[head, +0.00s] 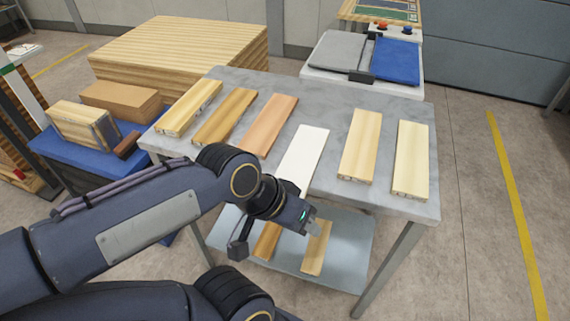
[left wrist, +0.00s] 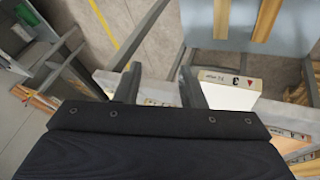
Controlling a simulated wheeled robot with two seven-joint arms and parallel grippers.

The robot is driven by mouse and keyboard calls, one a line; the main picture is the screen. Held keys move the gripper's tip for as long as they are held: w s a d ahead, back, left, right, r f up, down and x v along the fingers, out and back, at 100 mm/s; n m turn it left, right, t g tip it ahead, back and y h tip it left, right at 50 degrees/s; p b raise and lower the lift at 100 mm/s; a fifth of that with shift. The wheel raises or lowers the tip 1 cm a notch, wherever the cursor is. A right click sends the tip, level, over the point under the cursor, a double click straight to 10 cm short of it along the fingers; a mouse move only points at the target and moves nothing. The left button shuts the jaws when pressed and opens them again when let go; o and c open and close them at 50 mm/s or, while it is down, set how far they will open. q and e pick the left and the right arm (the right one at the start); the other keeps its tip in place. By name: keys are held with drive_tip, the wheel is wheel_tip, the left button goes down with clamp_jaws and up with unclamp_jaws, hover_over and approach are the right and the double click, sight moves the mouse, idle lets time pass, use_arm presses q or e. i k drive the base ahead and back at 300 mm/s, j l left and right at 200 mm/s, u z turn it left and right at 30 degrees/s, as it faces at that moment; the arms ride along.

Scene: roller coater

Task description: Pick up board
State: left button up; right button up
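Several boards lie in a row on the grey metal table (head: 340,105): a pale one (head: 188,108), a golden-brown one (head: 224,116), a reddish one (head: 268,125), a white one (head: 303,150) and two pale yellow ones (head: 360,145) (head: 411,158) at the right. My left gripper (head: 313,228) is in front of the table's near edge, by the white board's near end, which my arm partly hides. In the left wrist view its fingers (left wrist: 158,84) are apart. A labelled white board end (left wrist: 235,84) shows beside the right finger; I cannot tell whether they touch.
The table's lower shelf (head: 345,255) holds boards (head: 316,248). A blue-topped cart (head: 60,150) with boxes stands left, and a large wood stack (head: 190,50) behind. A machine with grey and blue covers (head: 397,60) stands at the back. Floor at right is clear.

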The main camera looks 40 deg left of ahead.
sight(298, 165)
drive_tip(key=u, duration=0.4)
drive_tip(key=i+l+u, duration=0.1)
drive_tip(key=u, duration=0.35)
drive_tip(key=l+u, duration=0.1)
drive_tip(key=u, duration=0.3)
drive_tip(key=l+u, duration=0.1)
drive_tip(key=u, duration=0.3)
drive_tip(key=l+u, duration=0.1)
drive_tip(key=u, duration=0.3)
drive_tip(key=l+u, duration=0.1)
drive_tip(key=l, duration=0.65)
drive_tip(key=k+l, duration=0.1)
drive_tip(key=l, duration=0.7)
drive_tip(key=u, duration=0.05)
